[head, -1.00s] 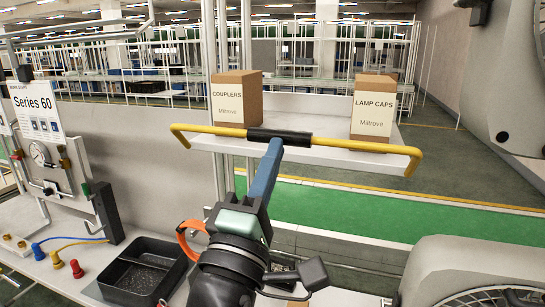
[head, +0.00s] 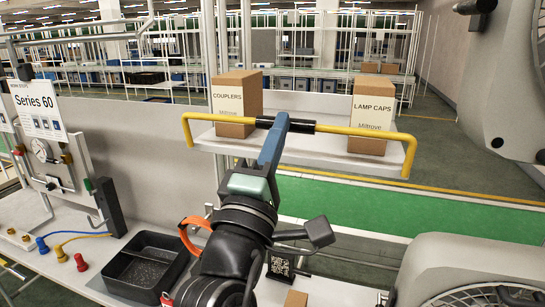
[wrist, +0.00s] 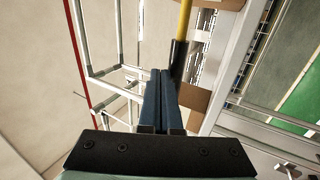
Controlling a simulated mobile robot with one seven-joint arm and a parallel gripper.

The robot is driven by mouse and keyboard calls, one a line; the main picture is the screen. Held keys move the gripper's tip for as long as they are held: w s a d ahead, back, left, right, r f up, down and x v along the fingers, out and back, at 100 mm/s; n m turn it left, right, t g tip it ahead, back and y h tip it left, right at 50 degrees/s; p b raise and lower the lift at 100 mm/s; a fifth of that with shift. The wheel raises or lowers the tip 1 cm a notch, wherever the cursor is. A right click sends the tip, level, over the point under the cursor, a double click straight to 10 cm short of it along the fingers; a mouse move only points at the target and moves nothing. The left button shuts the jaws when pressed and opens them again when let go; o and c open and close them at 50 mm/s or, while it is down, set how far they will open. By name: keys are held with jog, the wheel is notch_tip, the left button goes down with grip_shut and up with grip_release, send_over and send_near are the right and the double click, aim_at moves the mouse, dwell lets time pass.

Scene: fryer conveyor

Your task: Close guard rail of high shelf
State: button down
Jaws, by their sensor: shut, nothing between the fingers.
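The high shelf (head: 300,149) is a white board. Its yellow guard rail (head: 352,131) has a black sleeve (head: 299,126) at its middle. The rail's long bar runs above the board's front edge, with bent ends reaching down to the board's sides. My gripper (head: 282,118) has blue fingers, shut and empty, with tips at the black sleeve. Whether they press on it is hard to tell. In the wrist view the shut fingers (wrist: 160,76) lie just left of the sleeve (wrist: 179,62) and the yellow bar (wrist: 186,20).
A COUPLERS box (head: 236,101) and a LAMP CAPS box (head: 370,116) stand on the shelf behind the rail. Below are a black tray (head: 145,263) and a bench. A large grey machine (head: 470,270) stands at lower right.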

jog(key=shift+x, duration=0.8)
